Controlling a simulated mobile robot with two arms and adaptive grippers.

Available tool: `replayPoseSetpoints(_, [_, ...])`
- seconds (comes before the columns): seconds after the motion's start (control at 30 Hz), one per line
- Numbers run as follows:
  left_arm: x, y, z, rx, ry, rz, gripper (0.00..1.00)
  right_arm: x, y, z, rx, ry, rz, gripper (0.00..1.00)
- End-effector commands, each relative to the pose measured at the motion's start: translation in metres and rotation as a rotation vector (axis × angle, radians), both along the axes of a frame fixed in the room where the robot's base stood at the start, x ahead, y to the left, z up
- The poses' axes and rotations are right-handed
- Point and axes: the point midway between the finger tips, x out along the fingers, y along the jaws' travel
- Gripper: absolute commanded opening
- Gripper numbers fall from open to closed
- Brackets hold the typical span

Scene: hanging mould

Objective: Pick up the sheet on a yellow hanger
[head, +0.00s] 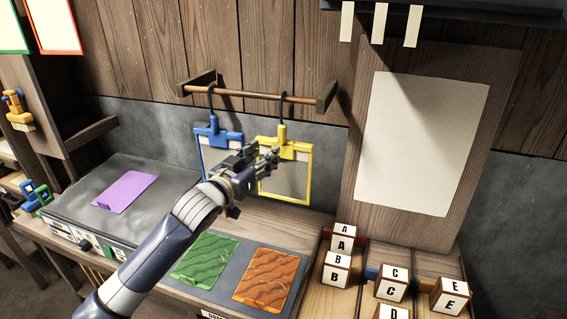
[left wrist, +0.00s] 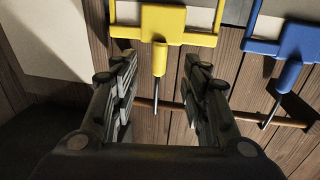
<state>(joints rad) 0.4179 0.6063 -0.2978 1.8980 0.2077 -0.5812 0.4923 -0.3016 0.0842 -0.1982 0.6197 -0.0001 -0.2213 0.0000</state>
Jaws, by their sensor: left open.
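The yellow hanger (head: 294,150) hangs by its dark hook from a wooden rod (head: 262,95). A pale grey sheet with a yellow border (head: 296,180) hangs below it. My left gripper (head: 262,158) is open in front of the hanger's left side and covers part of it. In the left wrist view the yellow hanger (left wrist: 161,22) is ahead, its stem lined up with the gap between the open fingers (left wrist: 163,85). The gap looks empty; I cannot tell whether the fingers touch the hanger. My right gripper is not in view.
A blue hanger (head: 213,133) with a blue-bordered sheet hangs just left. A purple sheet (head: 124,194) lies on the grey worktop; green (head: 206,258) and orange (head: 266,278) panels lie nearer. Letter blocks (head: 340,237) stand right, below a white board (head: 420,140).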

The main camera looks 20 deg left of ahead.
Motion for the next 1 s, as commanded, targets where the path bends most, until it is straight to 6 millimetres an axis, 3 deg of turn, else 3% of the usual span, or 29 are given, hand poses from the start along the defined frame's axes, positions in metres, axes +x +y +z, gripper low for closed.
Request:
replayPoseSetpoints(0.13, [0.013, 0.000, 0.015, -0.009, -0.025, -0.004, 0.42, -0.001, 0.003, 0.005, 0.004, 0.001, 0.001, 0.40])
replayPoseSetpoints(0.4, [0.048, -0.007, 0.015, -0.008, -0.025, -0.004, 0.42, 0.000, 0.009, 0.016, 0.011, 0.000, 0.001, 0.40])
replayPoseSetpoints(0.67, [0.061, -0.010, 0.014, -0.006, -0.023, -0.004, 0.42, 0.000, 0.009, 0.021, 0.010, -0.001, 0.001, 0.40])
replayPoseSetpoints(1.0, [0.098, -0.018, 0.015, -0.005, -0.022, -0.003, 0.42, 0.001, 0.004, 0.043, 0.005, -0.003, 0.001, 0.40])
